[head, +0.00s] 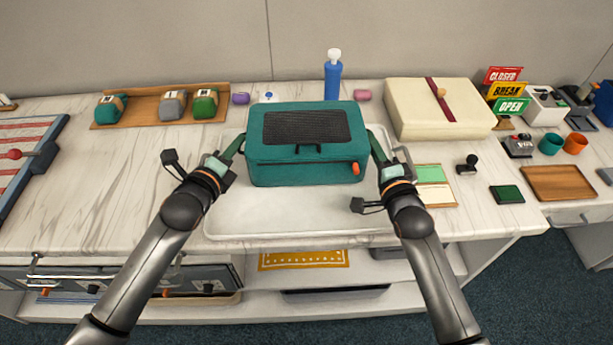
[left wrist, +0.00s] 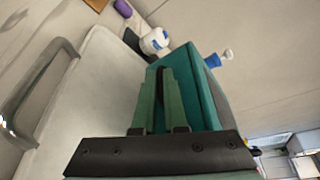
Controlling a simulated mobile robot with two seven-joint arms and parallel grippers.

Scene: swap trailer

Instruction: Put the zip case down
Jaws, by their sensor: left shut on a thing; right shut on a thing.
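The zip case (head: 300,170) is a teal box with a black mesh panel on top, a dark front handle and an orange zip pull at its front right. It is upright and level over the pale tray (head: 290,222); I cannot tell whether its underside touches the tray. My left gripper (head: 238,147) is shut on the case's left side, and my right gripper (head: 378,150) is shut on its right side. In the left wrist view the green fingers (left wrist: 165,100) are against the case (left wrist: 200,100), beside the tray (left wrist: 85,85).
A blue bottle (head: 333,78) stands behind the case. A cream box (head: 435,108) with a dark red band is to the right. A wooden rack (head: 150,112) with several rolls is at the back left. The marble counter (head: 120,190) is clear left of the tray.

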